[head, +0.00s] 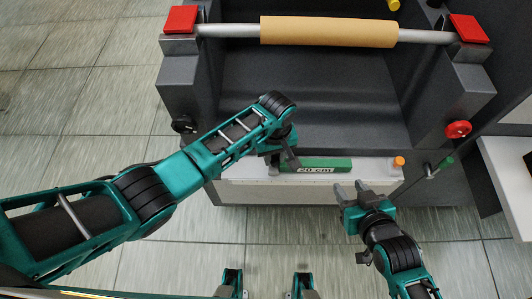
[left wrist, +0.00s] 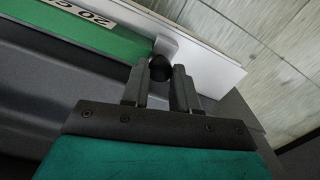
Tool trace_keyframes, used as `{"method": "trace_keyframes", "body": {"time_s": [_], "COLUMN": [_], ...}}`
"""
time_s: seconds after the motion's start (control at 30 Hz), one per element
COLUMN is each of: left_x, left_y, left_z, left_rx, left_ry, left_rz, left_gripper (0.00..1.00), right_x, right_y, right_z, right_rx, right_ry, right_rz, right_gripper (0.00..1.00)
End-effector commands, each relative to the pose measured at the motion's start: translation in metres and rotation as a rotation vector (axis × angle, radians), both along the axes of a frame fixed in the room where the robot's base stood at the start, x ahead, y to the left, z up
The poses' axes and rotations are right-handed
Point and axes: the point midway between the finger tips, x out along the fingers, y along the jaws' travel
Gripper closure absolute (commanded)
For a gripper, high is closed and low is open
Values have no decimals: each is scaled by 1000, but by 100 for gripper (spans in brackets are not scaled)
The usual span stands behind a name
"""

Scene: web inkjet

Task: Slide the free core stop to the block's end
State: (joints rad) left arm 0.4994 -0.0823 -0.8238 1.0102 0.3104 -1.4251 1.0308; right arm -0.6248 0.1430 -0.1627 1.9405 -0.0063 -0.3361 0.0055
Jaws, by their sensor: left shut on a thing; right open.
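A green block (head: 325,164) with a white label reading "20 CO…" lies on the white ledge; it also shows in the left wrist view (left wrist: 98,38). A small light-grey piece (left wrist: 167,46) with a black knob (left wrist: 160,68), seemingly the core stop, sits at the block's end in the left wrist view. I cannot tell if it touches the block. My left gripper (head: 274,166) is shut on the black knob, its fingers (left wrist: 160,76) on either side. In the head view the arm hides the stop. My right gripper (head: 352,190) is open and empty, in front of the ledge.
The ledge (head: 240,194) fronts a dark grey machine. An orange knob (head: 399,161) stands near its right end. Above, a brown roll (head: 328,31) on a shaft sits between red-capped holders (head: 181,19). A red knob (head: 458,129) is on the right side.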

Motion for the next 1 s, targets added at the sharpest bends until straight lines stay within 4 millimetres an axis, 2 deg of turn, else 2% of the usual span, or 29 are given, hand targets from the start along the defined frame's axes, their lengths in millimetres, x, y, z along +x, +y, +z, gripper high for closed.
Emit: {"method": "trace_keyframes", "body": {"time_s": [0.17, 0.2, 0.43, 0.67, 0.77, 0.87, 1.0], "left_x": [-1, -1, -1, 0, 0, 0, 0], "left_y": [0, 0, 0, 1, 0, 0, 0], "left_z": [-1, -1, 0, 0, 7, 22, 53], "left_rx": [-1, -1, 0, 0, -1, -3, -3], "left_ry": [2, 2, 1, 1, 0, -1, -2], "left_rz": [-1, -2, -1, -1, -1, -1, -1], "left_gripper": [100, 68, 46, 46, 46, 46, 46], "right_x": [0, 0, 0, 0, 0, 0, 0], "right_y": [0, 0, 0, 0, 0, 0, 0], "right_z": [0, 0, 0, 0, 3, 10, 20], "right_rx": [0, 0, 0, 0, 0, 0, 0], "right_ry": [0, 0, 0, 0, 0, 0, 0], "right_rz": [0, 0, 0, 0, 0, 0, 0], "right_gripper": [56, 56, 56, 56, 56, 56, 56]}}
